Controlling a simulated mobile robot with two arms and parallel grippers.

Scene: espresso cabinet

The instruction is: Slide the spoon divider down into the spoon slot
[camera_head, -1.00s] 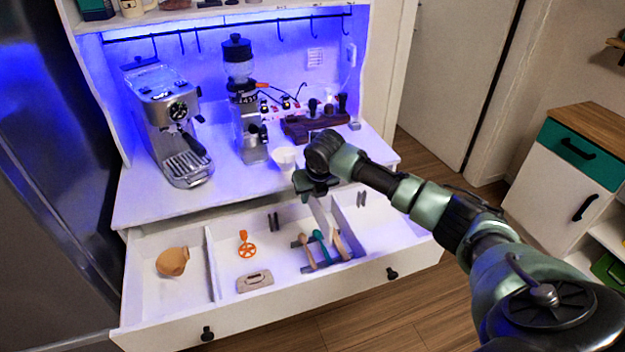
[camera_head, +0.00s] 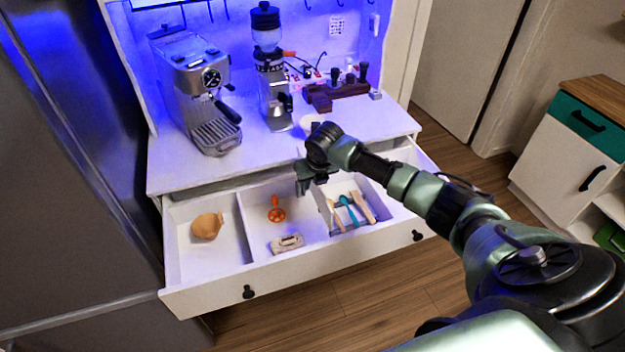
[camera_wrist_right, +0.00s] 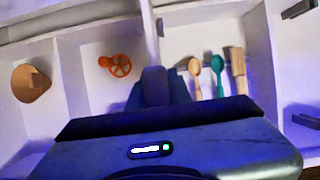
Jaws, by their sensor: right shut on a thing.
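My right gripper (camera_head: 304,185) is over the open drawer, at the back between its middle and spoon compartments. It is shut on the spoon divider (camera_wrist_right: 151,35), a thin white panel. In the right wrist view the divider stands upright edge-on beyond the fingers (camera_wrist_right: 160,88), and the fingers and wrist hide part of it. A dark slot bracket (camera_wrist_right: 160,27) shows beside the panel's far end. I cannot tell how deep the divider sits in the slot. A wooden spoon (camera_head: 335,216), a teal spoon (camera_head: 348,211) and a wooden utensil (camera_head: 363,207) lie right of it. My left gripper is not in view.
In the drawer, an orange tool (camera_head: 276,210) and a beige block (camera_head: 287,244) lie in the middle compartment, a tan pouch-like item (camera_head: 207,226) at left. The espresso machine (camera_head: 195,90) and grinder (camera_head: 272,85) stand on the counter behind.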

